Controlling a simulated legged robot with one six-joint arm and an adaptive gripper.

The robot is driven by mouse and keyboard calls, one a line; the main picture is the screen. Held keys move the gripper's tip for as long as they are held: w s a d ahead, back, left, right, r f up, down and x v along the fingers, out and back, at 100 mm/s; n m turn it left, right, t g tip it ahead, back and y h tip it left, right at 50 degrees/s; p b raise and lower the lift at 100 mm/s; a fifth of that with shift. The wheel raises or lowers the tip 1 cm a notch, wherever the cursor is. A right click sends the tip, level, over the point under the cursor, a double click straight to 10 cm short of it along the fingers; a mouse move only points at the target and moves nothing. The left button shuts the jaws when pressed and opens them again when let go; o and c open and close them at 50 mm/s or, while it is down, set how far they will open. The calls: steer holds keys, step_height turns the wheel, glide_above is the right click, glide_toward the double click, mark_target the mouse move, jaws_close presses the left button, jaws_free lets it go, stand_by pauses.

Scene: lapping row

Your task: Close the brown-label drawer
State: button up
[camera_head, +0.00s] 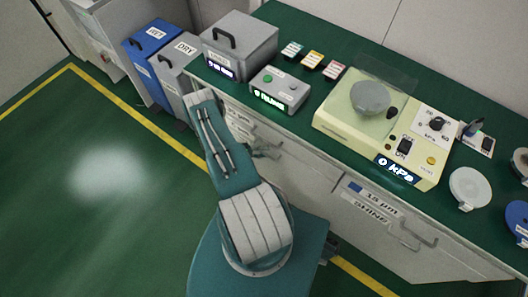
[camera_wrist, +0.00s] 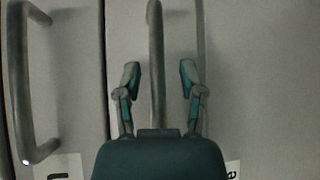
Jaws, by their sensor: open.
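My gripper (camera_head: 266,150) is at the bench front, beside my forearm in the head view. In the wrist view my gripper (camera_wrist: 159,82) is open, with its two fingers apart on either side of a grey bar handle (camera_wrist: 156,35). I cannot tell whether either finger touches the handle. No brown label shows clearly in either view. A drawer front with a white label (camera_head: 240,118) is partly hidden behind my arm. I cannot tell how far that drawer stands out.
Another drawer, with a blue-marked label (camera_head: 372,197), has its handle (camera_head: 418,238) to the right. In the wrist view a second bar handle (camera_wrist: 18,85) stands at the left. The bench top holds a cream lapping machine (camera_head: 335,121) and a grey control box (camera_head: 280,88). Green floor is clear at left.

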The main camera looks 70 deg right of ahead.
steer(key=v, duration=1.2)
steer(key=shift+f, duration=0.1)
